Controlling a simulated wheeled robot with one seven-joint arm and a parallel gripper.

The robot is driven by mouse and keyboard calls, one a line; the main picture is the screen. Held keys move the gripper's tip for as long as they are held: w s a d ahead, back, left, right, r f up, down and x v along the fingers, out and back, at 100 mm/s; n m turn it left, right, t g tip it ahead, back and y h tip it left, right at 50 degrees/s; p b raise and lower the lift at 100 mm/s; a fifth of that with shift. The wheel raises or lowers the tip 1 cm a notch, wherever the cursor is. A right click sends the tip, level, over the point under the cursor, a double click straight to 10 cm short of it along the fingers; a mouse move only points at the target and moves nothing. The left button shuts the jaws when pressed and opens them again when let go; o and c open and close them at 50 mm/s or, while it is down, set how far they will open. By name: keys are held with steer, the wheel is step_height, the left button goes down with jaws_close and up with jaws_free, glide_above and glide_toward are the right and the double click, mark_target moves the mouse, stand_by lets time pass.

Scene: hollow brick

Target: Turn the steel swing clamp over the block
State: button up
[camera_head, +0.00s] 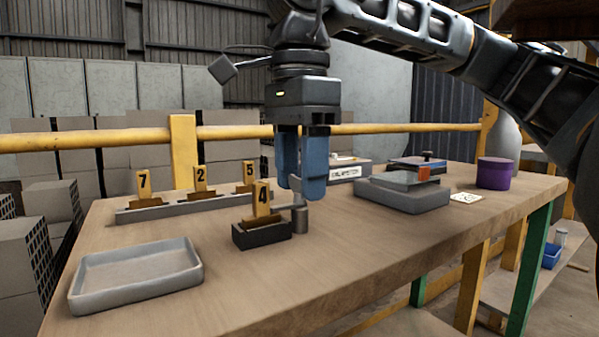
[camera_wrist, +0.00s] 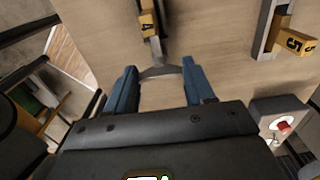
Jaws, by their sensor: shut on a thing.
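A yellow tag marked 4 (camera_head: 262,198) stands upright in a small dark block (camera_head: 262,235) near the middle of the table. A short steel post (camera_head: 300,218), seemingly part of the swing clamp, stands just right of the block. My gripper (camera_head: 304,196) points down above the post, with its blue fingers around the upper clamp. In the wrist view, a grey steel piece of the clamp (camera_wrist: 160,72) spans between the fingertips, and tag 4 (camera_wrist: 147,24) lies beyond it. My gripper is shut on this piece. The fingers hide much of the clamp, so I cannot tell its exact angle.
A grey rail (camera_head: 165,211) behind holds tags 7, 2 and 5. An empty grey tray (camera_head: 138,275) lies at the front left. A grey stepped block (camera_head: 402,194), a white labelled box (camera_head: 347,170) and a purple tub (camera_head: 497,173) stand to the right. The front-right tabletop is clear.

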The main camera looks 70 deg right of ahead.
steer(key=o, duration=0.8)
steer(key=shift+c, duration=0.2)
steer(key=shift+r, duration=0.15)
step_height(320, 180, up, 8)
steer(key=p, duration=0.5)
steer(key=shift+f, duration=0.2)
